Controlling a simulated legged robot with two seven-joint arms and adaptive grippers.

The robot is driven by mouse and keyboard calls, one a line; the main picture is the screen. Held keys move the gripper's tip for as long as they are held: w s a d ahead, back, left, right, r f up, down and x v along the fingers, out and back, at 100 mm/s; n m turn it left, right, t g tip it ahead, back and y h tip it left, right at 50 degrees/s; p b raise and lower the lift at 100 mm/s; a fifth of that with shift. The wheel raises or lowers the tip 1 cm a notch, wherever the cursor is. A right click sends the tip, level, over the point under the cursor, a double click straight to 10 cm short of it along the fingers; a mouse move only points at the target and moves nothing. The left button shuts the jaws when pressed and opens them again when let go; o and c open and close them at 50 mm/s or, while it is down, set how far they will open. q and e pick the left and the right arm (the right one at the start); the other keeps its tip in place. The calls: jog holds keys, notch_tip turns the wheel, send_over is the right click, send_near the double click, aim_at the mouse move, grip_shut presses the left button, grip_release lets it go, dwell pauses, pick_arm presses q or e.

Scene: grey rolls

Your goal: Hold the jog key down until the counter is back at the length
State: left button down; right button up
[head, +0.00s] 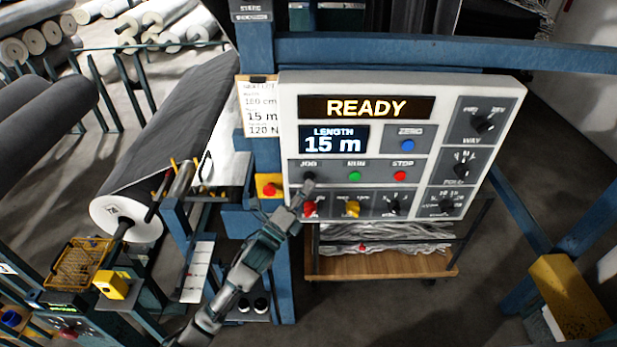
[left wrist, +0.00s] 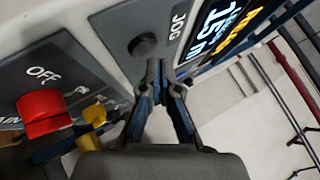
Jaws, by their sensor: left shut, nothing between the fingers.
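The control panel (head: 443,110) faces me, with READY lit on its upper display (head: 366,108). The counter (head: 334,142) reads LENGTH 15 m. The black jog key (head: 310,176) is under the JOG label, left of the green RUN key (head: 355,176) and red STOP key (head: 403,176). My left gripper (head: 308,187) is shut and empty, its tips just below the jog key. In the left wrist view the jog key (left wrist: 143,45) stands just beyond my fingertips (left wrist: 160,68); I cannot tell whether they touch. My right gripper is not in view.
A card (head: 261,116) left of the panel also shows 15 m. Red and yellow knobs (head: 352,209) sit below the keys, close to my left gripper. A red button on a yellow box (head: 269,187) is left of it. A large grey roll (head: 180,130) lies at the left.

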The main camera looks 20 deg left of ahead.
pick_arm(q)
jog(key=s, duration=0.2)
jog(key=s+d+p, duration=0.1)
jog(key=s, duration=0.1)
jog(key=shift+s+d, duration=0.2)
jog(key=shift+s, duration=0.2)
dwell(0.4)
